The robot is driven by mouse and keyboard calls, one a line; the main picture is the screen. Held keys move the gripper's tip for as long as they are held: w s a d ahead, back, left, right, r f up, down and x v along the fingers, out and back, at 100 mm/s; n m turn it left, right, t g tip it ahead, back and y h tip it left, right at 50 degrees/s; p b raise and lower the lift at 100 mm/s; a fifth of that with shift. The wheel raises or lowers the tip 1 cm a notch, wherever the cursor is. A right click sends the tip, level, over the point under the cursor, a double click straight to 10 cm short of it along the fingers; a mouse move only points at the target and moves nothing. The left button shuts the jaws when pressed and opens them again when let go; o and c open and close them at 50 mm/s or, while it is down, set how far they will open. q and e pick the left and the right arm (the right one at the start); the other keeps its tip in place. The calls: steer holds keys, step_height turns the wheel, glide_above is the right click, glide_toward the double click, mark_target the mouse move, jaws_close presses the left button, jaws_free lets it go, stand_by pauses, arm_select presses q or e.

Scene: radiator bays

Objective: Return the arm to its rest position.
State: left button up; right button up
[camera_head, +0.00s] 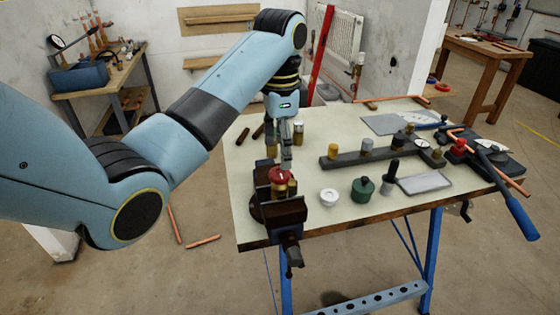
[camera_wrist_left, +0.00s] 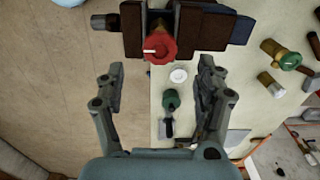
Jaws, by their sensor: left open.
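My left arm comes in from the left in the head view and reaches over the workbench (camera_head: 330,222). My left gripper (camera_head: 286,160) hangs point-down above the vise (camera_head: 278,210). In the left wrist view the gripper (camera_wrist_left: 155,75) has its two fingers wide apart with nothing between them. A brass valve with a red cap (camera_head: 280,178) sits in the vise jaws. The red cap (camera_wrist_left: 160,45) also shows in the wrist view, beyond the fingertips. My right gripper shows in neither view.
A white round cap (camera_head: 329,197), a green-based tool (camera_head: 363,190) and a dark rail with fittings (camera_head: 365,155) stand on the bench. A blue-handled pipe bender (camera_head: 515,210) overhangs the right edge. Copper pipes (camera_head: 203,242) lie on the floor. A side table (camera_head: 105,85) stands at back left.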

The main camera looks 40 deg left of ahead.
arm_select(q)
steer(key=shift+r, duration=0.9)
steer(key=s+d+f+n+t, duration=0.1)
steer(key=s+d+f+n, duration=0.15)
steer(key=s+f, duration=0.55)
steer(key=s+d+r+n+t, duration=0.1)
steer(key=s+r+n, duration=0.1)
steer(key=s, duration=0.7)
steer(key=s+r+n+t, duration=0.2)
steer(key=s+r+n, duration=0.1)
steer(key=s, duration=0.6)
step_height(320, 180, down, 43)
steer(key=s+a+g+y+b, duration=0.1)
steer(key=s+a+g+b, duration=0.15)
steer(key=b, duration=1.15)
steer(key=s+f+b, duration=0.4)
steer(key=s+f, duration=0.5)
steer(key=f, duration=0.2)
steer(key=s+f+b, duration=0.4)
steer(key=s+f, duration=0.5)
steer(key=f, duration=0.3)
steer(key=shift+a+b, duration=0.4)
